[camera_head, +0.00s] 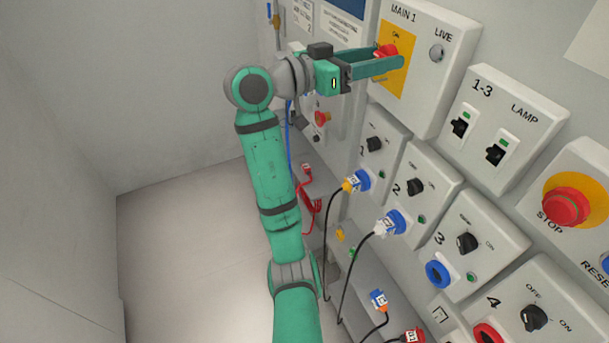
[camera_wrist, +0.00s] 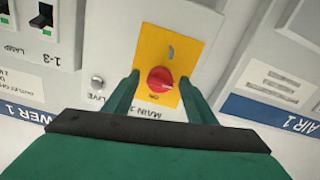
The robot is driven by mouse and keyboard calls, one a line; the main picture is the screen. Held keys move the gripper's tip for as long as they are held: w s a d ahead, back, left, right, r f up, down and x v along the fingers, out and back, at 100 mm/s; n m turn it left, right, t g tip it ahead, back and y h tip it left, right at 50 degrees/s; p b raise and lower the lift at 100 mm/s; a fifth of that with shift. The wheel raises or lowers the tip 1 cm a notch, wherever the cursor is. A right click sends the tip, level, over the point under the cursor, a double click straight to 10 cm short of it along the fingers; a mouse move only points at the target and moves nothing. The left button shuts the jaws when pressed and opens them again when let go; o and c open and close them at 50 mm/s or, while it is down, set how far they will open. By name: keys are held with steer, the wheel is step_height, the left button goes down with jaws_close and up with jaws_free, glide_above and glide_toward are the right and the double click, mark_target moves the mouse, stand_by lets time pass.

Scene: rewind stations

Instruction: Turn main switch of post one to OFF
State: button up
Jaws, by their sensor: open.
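The main switch (camera_head: 386,51) of post one is a red rotary knob on a yellow plate, on a grey box labelled MAIN 1 (camera_head: 424,84). In the wrist view the red knob (camera_wrist: 160,80) sits between my two fingers, with the ON mark beside it. The yellow plate (camera_wrist: 178,42) shows around it. My gripper (camera_head: 389,60) is open, with one finger on each side of the knob. In the wrist view my gripper (camera_wrist: 159,88) shows a gap between each finger and the knob. The knob's exact pointer direction is hard to read.
A LIVE lamp (camera_head: 437,53) sits right of the switch. The 1-3 LAMP breaker box (camera_head: 508,136) and a red STOP button (camera_head: 566,206) are further right. Numbered socket boxes with plugs, such as a blue plug (camera_head: 391,222), hang below. The floor at left is clear.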

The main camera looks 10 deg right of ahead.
steer(key=shift+m, duration=0.9)
steer(key=v, duration=1.1)
steer(key=w+a+f+n+t+y, duration=0.1)
steer(key=f+n+t+y, duration=0.2)
steer(key=f, duration=1.2)
steer(key=w+a+f+n+t+y, duration=0.1)
steer(key=f+n+t+y, duration=0.3)
steer(key=f+n, duration=0.5)
step_height(320, 180, down, 7)
steer(key=shift+w+a+r+t, duration=0.15)
steer(key=shift+w+a+t, duration=0.25)
steer(key=shift+a, duration=0.2)
steer(key=shift+a, duration=0.1)
